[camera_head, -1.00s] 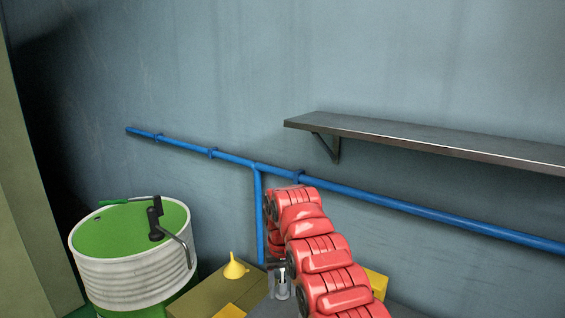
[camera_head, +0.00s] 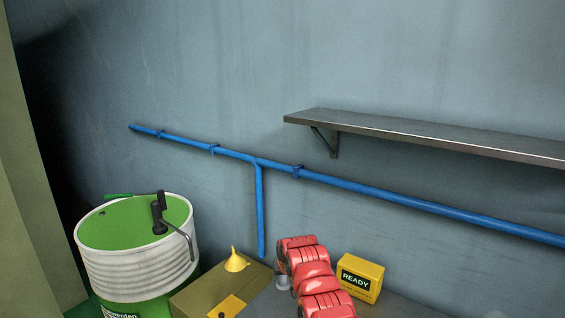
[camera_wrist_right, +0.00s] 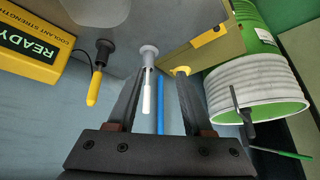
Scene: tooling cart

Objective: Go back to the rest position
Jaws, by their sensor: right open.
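My right gripper (camera_wrist_right: 164,78) is open in the right wrist view, its two dark fingers spread apart, and nothing is gripped between them. A white rod on a round grey base (camera_wrist_right: 149,52) shows beside the left finger's tip in that view. Whether they touch I cannot tell. In the head view my red right arm (camera_head: 312,275) rises from the bottom edge, low over the grey top, and hides most of its own gripper. My left gripper is in neither view now.
A yellow box marked READY (camera_head: 361,278) stands right of my arm. A yellow funnel (camera_head: 236,262) sits on an olive box (camera_head: 195,292). A white and green drum (camera_head: 135,262) stands at left. A blue pipe (camera_head: 400,205) and a dark shelf (camera_head: 420,133) run along the wall.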

